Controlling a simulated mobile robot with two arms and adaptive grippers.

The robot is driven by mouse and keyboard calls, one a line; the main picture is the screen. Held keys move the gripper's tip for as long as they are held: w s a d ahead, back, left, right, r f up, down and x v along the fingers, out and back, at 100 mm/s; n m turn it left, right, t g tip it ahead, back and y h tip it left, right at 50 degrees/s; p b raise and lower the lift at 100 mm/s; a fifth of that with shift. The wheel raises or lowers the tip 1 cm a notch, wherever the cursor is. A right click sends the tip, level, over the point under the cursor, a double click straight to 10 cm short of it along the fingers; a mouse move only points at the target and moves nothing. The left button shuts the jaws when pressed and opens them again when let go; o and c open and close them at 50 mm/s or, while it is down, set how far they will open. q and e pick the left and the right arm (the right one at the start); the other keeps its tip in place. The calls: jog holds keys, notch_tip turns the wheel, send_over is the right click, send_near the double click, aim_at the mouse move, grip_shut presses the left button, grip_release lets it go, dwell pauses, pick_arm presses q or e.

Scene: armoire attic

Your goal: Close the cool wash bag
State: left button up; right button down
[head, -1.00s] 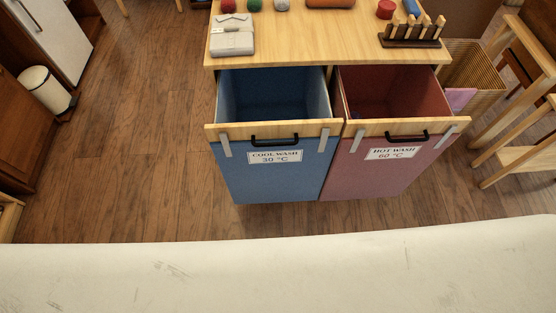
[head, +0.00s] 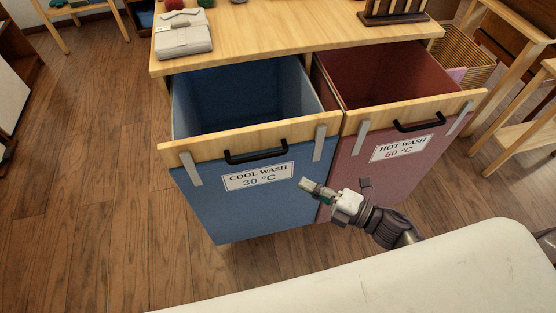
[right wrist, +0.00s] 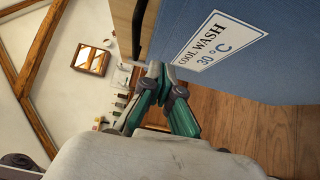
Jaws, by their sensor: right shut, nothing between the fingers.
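The blue cool wash bag (head: 240,210) is pulled out from under the table, and its open top shows an empty-looking inside. The bag's blue front (right wrist: 275,45) and label also show in the right wrist view. My right gripper (head: 303,184) is shut and empty, in front of the bag's right side, below the rail and right of the label. In the right wrist view its green fingers (right wrist: 155,70) meet near the label and handle. My left gripper is out of view.
The red hot wash bag (head: 385,165) beside it is also pulled out. The wooden table (head: 270,30) above holds a grey folded item (head: 183,40) and a dark rack (head: 395,12). A wicker basket (head: 463,65) and wooden stool stand at the right. Floor at the left is clear.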

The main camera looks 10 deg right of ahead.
aim_at(279, 160)
jog(key=w+a, duration=0.1)
jog(key=w, duration=0.2)
jog(key=w+a, duration=0.2)
jog(key=w, duration=0.1)
jog(key=w+a, duration=0.2)
jog(key=w, duration=0.1)
jog(key=shift+f, duration=0.1)
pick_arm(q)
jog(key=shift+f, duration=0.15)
pick_arm(e)
jog(key=shift+w, duration=0.1)
